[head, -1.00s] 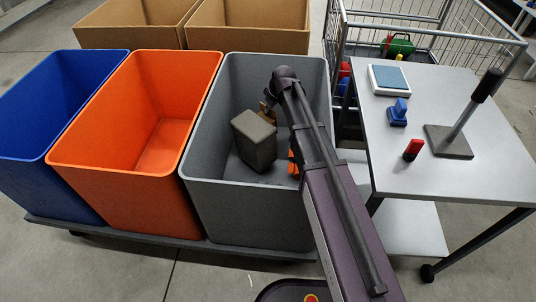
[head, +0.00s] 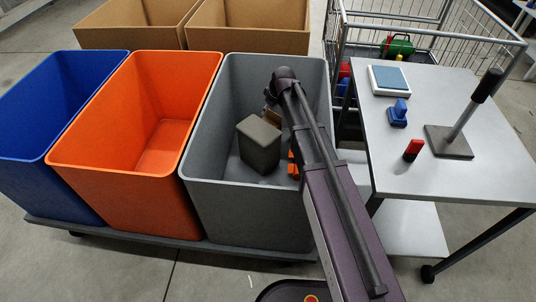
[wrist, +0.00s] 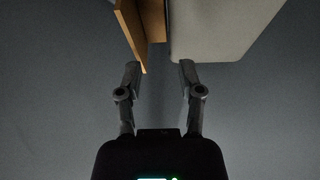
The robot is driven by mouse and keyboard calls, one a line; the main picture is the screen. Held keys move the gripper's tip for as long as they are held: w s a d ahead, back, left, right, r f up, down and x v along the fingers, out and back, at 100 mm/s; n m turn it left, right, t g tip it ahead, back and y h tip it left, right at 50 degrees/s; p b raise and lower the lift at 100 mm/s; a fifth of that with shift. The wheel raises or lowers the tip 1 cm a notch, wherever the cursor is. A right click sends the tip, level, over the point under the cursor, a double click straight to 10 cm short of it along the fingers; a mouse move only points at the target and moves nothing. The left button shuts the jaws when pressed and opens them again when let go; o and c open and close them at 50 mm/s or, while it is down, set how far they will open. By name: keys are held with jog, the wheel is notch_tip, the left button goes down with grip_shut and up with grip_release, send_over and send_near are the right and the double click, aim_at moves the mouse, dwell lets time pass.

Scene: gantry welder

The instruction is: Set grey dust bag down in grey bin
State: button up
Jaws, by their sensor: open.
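The grey dust bag (head: 259,145) is a dark, boxy block inside the grey bin (head: 240,205), low down near the arm. In the wrist view, a pale grey block that looks like the bag (wrist: 220,32) is at the top, just beyond the right fingertip. My gripper (wrist: 158,72) is open, with nothing between its fingertips. In the head view my arm hides the gripper. Whether the bag's whole underside rests on the bin floor cannot be seen.
A brown piece (wrist: 133,30) lies beside the bag in the bin, and an orange object (head: 293,168) is partly hidden by my arm. An orange bin (head: 110,185) and blue bin (head: 40,190) stand left. A table (head: 455,180) with small items stands right.

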jog(key=shift+r, duration=0.1)
notch_tip(320, 180, up, 18)
jog(key=p, duration=1.8)
dwell(0.7)
jog(key=s+d+f+m+g+h, duration=0.15)
jog(key=s+d+m, duration=0.35)
jog(key=s+d, duration=0.7)
jog(key=s+d+m+g+h, duration=0.2)
jog(key=s+d+m, duration=0.3)
jog(key=s+d, duration=0.75)
notch_tip(320, 180, up, 19)
jog(key=s+a+p, duration=0.1)
jog(key=p, duration=1.8)
jog(key=shift+s+a, duration=0.2)
jog(key=shift+a, duration=0.15)
jog(key=shift+f, duration=0.1)
